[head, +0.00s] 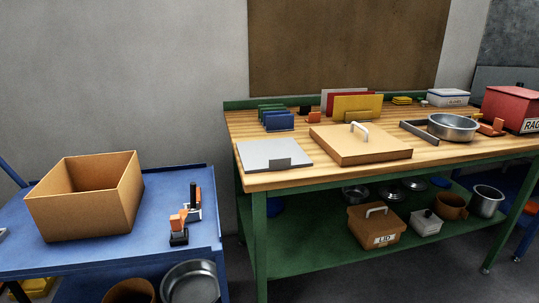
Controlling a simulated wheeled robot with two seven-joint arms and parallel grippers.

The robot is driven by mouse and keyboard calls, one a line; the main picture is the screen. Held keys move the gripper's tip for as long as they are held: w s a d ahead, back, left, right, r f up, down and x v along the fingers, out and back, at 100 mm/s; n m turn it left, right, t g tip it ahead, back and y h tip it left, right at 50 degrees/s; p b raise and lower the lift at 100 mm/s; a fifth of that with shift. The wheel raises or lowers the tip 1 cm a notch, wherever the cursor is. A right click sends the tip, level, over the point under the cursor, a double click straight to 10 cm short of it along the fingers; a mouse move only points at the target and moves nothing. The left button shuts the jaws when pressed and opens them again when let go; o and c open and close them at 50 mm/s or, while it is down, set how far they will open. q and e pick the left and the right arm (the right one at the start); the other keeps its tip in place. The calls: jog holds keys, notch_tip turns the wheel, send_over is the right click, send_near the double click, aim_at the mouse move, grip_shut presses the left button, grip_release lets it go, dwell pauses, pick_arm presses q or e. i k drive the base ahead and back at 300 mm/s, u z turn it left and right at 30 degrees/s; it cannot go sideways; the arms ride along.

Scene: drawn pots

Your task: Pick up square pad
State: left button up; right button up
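No thing here is plainly marked as the square pad. A flat grey square plate (272,154) with a darker grey block at its front edge lies at the left front of the wooden workbench top (317,179). Neither of my grippers shows in the head view.
A brown lid with a white handle (360,146), a steel pan (453,127), upright coloured boards (357,107) and a red box (511,108) crowd the bench. A blue cart (130,255) at left bears an open brown box (88,206).

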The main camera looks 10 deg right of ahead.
aim_at(278, 154)
jog(key=z, duration=2.2)
jog(key=i, duration=2.3)
jog(key=u, duration=2.75)
